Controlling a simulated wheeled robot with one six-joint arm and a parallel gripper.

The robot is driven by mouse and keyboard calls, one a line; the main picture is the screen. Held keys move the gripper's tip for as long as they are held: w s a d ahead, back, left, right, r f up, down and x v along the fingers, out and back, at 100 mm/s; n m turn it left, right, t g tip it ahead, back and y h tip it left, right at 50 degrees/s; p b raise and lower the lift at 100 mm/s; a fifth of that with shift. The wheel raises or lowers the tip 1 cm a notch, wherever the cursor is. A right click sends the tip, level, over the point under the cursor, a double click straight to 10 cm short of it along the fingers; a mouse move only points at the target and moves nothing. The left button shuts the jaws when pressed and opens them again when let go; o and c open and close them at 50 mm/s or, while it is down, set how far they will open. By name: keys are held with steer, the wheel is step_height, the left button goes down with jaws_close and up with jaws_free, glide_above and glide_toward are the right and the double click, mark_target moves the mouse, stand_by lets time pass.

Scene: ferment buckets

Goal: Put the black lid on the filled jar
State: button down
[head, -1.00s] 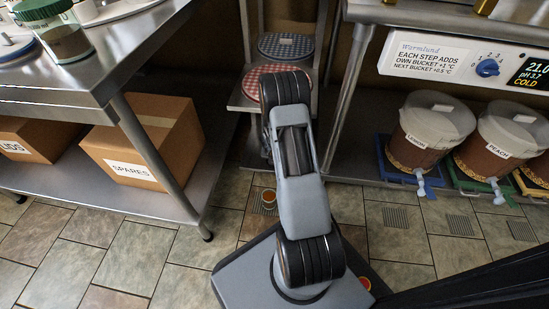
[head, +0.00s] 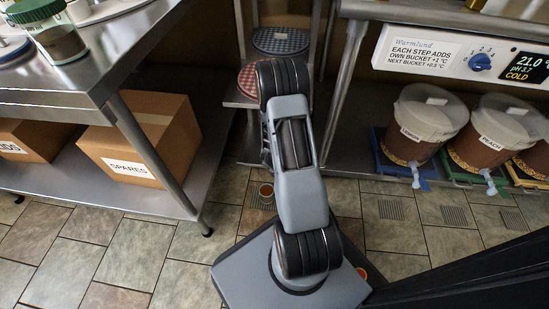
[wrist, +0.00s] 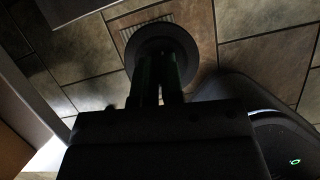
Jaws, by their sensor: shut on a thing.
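In the wrist view, my gripper (wrist: 158,82) is shut on a dark round disc, which looks like the black lid (wrist: 137,48). The disc is held out over the tiled floor, and shadow hides its detail. In the head view my arm shows, but the gripper and the lid are hidden.
The steel table (head: 110,50) has boxes on its lower shelf, including the SPARES box (head: 150,140). Checkered round pads, red (head: 247,80) and blue (head: 280,40), lie behind my arm. Lidded buckets (head: 425,120) with taps stand at right. Floor (head: 130,250) is clear at left.

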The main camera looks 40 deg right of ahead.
steer(key=m, duration=0.1)
steer(key=s+d+f+m+g+p, duration=0.1)
steer(key=m, duration=0.1)
steer(key=shift+d+f+m+h, duration=0.1)
steer(key=shift+f+m+h, duration=0.1)
steer(key=shift+m+h, duration=0.1)
steer(key=m, duration=0.1)
steer(key=s+f+m+g+p, duration=0.1)
steer(key=m, duration=0.1)
steer(key=d+m, duration=0.1)
steer(key=shift+s+f+m+g+p, duration=0.15)
steer(key=shift+f+m+g+p, duration=0.15)
steer(key=shift+g, duration=0.1)
steer(key=s+a+f+m+g+y+p, duration=0.25)
steer(key=f+m+g+y, duration=0.2)
steer(key=m, duration=1.35)
steer(key=w+a+f+m+t+y+p, duration=0.1)
steer(key=w+a+m+t+y, duration=0.2)
steer(key=m, duration=0.7)
steer(key=w+a+m+t+y+p, duration=0.1)
steer(key=w+m+t, duration=0.25)
steer(key=m, duration=0.65)
steer(key=shift+m+g, duration=0.3)
steer(key=shift+g, duration=0.2)
steer(key=shift+w+d+f+b, duration=0.1)
steer(key=shift+w+f+b, duration=0.05)
steer(key=shift+f+b, duration=1.4)
steer(key=shift+w+d+f+b, duration=0.15)
steer(key=shift+f+b, duration=1)
steer(key=shift+f, duration=0.7)
